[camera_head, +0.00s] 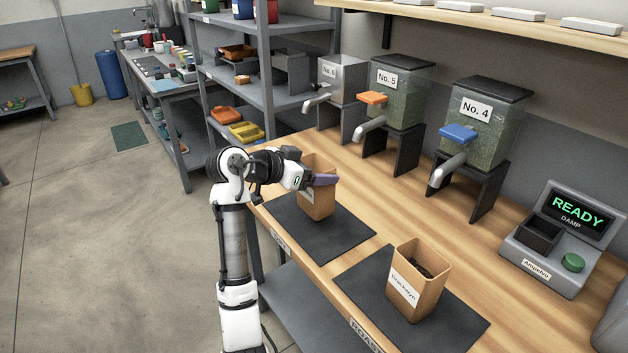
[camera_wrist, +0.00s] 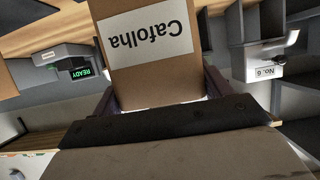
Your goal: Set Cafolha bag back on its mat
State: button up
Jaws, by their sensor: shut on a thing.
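The Cafolha bag (camera_head: 318,203) is a tan open-topped paper bag at the left mat. Its white label reads "Cafolha" upside down in the wrist view (camera_wrist: 150,38). My gripper (camera_head: 320,181) is shut on the bag, one finger on each side, as the wrist view also shows (camera_wrist: 163,92). The bag looks upright, with its base over the dark left mat (camera_head: 347,236). I cannot tell whether the base touches the mat. My gripper hides part of the bag's upper side.
A second tan bag labelled "Brockwyn" (camera_head: 417,278) stands on the right mat (camera_head: 462,322). Dispensers No. 6 (camera_head: 342,80), No. 5 (camera_head: 400,95) and No. 4 (camera_head: 483,125) line the back. A grey device (camera_head: 562,240) reading "READY DAMP" stands at the right. Bare wood lies between mats and dispensers.

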aim_at(318, 202)
jog(key=shift+f, duration=1.75)
jog(key=shift+f, duration=0.15)
jog(key=o, duration=1.1)
